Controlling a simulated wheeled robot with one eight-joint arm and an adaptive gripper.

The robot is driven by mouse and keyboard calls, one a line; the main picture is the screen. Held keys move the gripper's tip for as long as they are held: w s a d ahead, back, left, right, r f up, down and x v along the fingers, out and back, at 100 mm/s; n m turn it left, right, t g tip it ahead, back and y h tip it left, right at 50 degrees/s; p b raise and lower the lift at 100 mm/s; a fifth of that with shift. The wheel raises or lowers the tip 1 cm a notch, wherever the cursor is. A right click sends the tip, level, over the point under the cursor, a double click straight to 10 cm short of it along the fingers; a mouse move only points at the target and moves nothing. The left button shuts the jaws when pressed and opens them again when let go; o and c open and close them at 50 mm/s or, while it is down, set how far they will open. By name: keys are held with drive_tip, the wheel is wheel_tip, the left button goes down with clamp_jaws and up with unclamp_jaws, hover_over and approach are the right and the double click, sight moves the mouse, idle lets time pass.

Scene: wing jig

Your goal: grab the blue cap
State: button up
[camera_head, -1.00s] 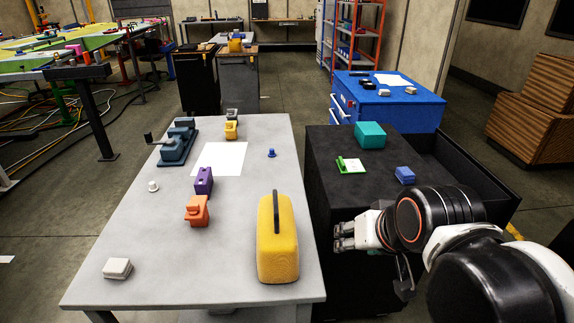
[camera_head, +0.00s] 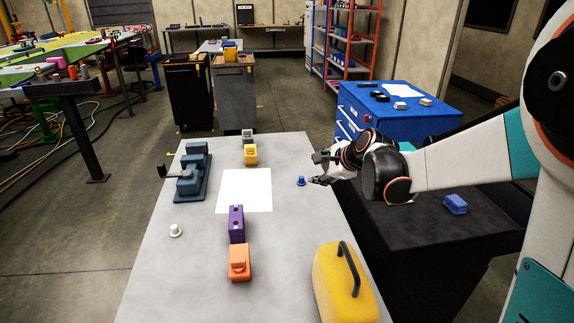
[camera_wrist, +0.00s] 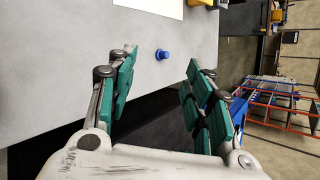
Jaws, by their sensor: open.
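The small blue cap (camera_head: 301,181) stands on the grey table (camera_head: 290,240), right of the white paper and near the table's right edge. My gripper (camera_head: 318,169) is open and empty, just right of the cap in the head view. In the wrist view, the cap (camera_wrist: 162,55) shows ahead of the gap between the green-padded fingers (camera_wrist: 160,88), a little beyond the tips. The fingers stand on either side of its line and do not appear to touch it.
A yellow case (camera_head: 345,285) with a dark handle stands at the front right. Purple (camera_head: 236,222) and orange (camera_head: 239,262) blocks, a white cap (camera_head: 175,231) and a blue-grey vise (camera_head: 192,175) stand to the left. White paper (camera_head: 245,190) lies left of the cap. A black cabinet adjoins the table.

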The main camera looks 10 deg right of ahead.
drive_tip(key=w+d+f+m, duration=0.2)
drive_tip(key=w+f+m, duration=0.3)
drive_tip(key=w, duration=0.2)
drive_tip(key=m+t+y+p, duration=0.1)
drive_tip(key=m+t, duration=0.1)
drive_tip(key=m, duration=0.5)
approach(302, 177)
drive_tip(key=b+x, duration=0.2)
drive_tip(key=x, duration=0.1)
drive_tip(key=shift+w+a, duration=0.1)
drive_tip(key=shift+w, duration=0.1)
drive_tip(key=shift+b+x, duration=1.6)
drive_tip(key=shift+x, duration=1.15)
drive_tip(key=shift+s, duration=0.15)
drive_tip(key=c, duration=0.9)
